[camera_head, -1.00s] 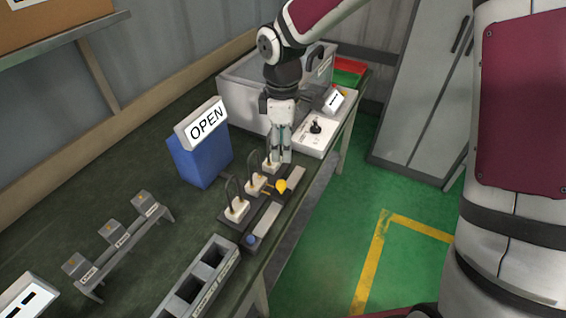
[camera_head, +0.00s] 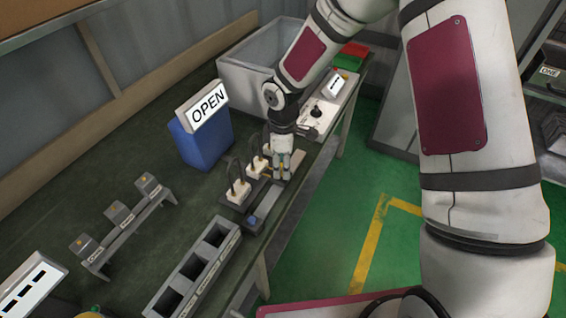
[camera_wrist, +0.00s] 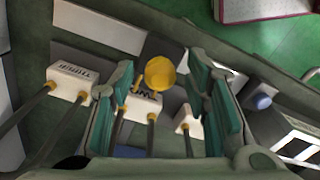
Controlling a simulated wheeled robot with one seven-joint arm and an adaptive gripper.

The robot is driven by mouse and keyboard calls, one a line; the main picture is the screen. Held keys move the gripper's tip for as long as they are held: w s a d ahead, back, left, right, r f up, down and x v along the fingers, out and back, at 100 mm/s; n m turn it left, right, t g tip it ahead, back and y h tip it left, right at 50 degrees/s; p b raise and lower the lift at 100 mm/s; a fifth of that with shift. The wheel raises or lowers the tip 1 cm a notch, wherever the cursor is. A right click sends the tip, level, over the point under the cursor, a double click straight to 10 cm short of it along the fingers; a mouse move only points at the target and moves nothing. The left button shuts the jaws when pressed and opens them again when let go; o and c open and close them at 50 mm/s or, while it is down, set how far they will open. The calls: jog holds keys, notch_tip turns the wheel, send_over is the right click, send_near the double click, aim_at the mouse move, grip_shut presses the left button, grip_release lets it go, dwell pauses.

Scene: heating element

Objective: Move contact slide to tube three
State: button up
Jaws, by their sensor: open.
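The contact slide's yellow knob (camera_wrist: 160,74) stands between my open fingers in the wrist view, closer to the left finger. It sits on a dark slider beside the middle tube base (camera_wrist: 143,103). My gripper (camera_wrist: 161,66) also shows in the head view (camera_head: 281,172), low over the rail, largely hiding the knob. White tube bases with dark loops stand along the rail. The left base in the wrist view (camera_wrist: 72,82) has an upside-down label that seems to read THREE; it is the far base in the head view (camera_head: 267,149). The right base (camera_wrist: 187,122) is partly covered by a finger.
A blue knob (camera_head: 252,220) is at the rail's near end. The blue OPEN sign block (camera_head: 203,142), a slotted grey holder (camera_head: 195,270) and a bracket with several grey blocks (camera_head: 122,225) stand nearby. A joystick panel (camera_head: 315,115) and grey bin (camera_head: 262,58) are farther back.

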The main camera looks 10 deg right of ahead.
jog(key=shift+f, duration=0.1)
grip_shut()
jog(key=w+d+b, duration=0.1)
jog(key=w+d, duration=0.1)
jog(key=w+d+b, duration=0.1)
jog(key=w+b, duration=0.1)
jog(key=w, duration=0.1)
jog(key=w+d+b, duration=0.1)
jog(key=w+d, duration=0.1)
jog(key=w, duration=0.1)
jog(key=shift+w+d+f+b, duration=0.1)
jog(key=shift+w+d+b, duration=0.15)
jog(key=shift+d+b, duration=0.05)
jog(key=shift+w+d, duration=0.1)
jog(key=shift+d, duration=0.05)
grip_release()
jog(key=shift+w, duration=0.1)
